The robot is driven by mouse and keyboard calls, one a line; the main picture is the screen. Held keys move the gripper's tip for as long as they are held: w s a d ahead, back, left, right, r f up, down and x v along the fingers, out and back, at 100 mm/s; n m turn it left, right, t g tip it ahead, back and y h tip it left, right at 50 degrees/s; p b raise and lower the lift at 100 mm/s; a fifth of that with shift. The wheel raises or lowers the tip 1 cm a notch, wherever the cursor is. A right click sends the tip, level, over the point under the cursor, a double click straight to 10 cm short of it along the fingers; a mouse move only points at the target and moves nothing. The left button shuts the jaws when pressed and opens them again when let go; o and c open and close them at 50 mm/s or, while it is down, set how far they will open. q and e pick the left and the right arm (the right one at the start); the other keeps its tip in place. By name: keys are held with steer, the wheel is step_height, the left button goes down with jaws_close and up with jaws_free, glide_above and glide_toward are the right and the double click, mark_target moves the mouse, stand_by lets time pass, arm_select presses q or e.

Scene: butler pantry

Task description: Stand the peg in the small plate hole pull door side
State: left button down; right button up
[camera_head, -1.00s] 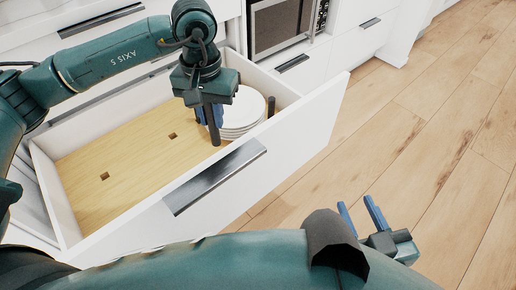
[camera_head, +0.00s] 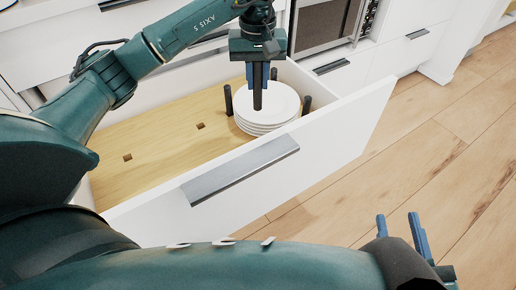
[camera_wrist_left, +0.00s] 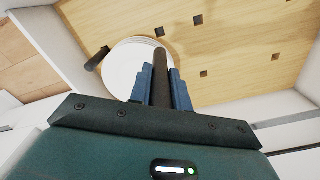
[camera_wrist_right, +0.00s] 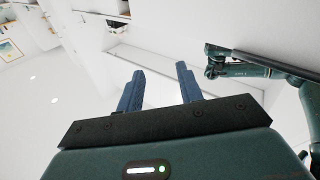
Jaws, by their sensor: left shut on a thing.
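My left gripper (camera_head: 258,77) is shut on a dark, upright peg (camera_head: 258,96) in front of and above the stack of white plates (camera_head: 285,104) in the open drawer. In the left wrist view the peg (camera_wrist_left: 160,68) sits between the blue fingers, its far end overlapping the plates (camera_wrist_left: 122,65). The wooden board (camera_head: 165,140) on the drawer floor has empty square holes (camera_head: 200,126), (camera_head: 127,157). My right gripper (camera_head: 400,228) is open and empty, outside the drawer.
The white drawer front (camera_head: 330,135) with its grey handle (camera_head: 240,170) stands between the board and my body. A microwave (camera_head: 325,22) is behind at the right. Wooden floor (camera_head: 440,150) is free to the right.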

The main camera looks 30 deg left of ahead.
arm_select(q)
steer(key=b, duration=0.4)
glide_above(258, 132)
steer(key=s+d, duration=0.1)
steer(key=s, duration=0.1)
step_height(258, 132, down, 13)
steer(key=shift+s+d+r, duration=0.1)
steer(key=shift+s+r, duration=0.05)
steer(key=shift+r, duration=0.05)
steer(key=shift+f, duration=0.5)
step_height(258, 132, down, 3)
steer(key=shift+f+b, duration=0.1)
steer(key=shift+b, duration=0.5)
steer(key=shift+f, duration=0.35)
steer(key=shift+r, duration=0.1)
steer(key=shift+f, duration=0.2)
steer(key=c, duration=1.3)
jaws_free()
arm_select(e)
steer(key=shift+w+a+m+t+y, duration=0.2)
steer(key=shift+a+m+t+y, duration=0.1)
steer(key=shift+a+m+y, duration=0.25)
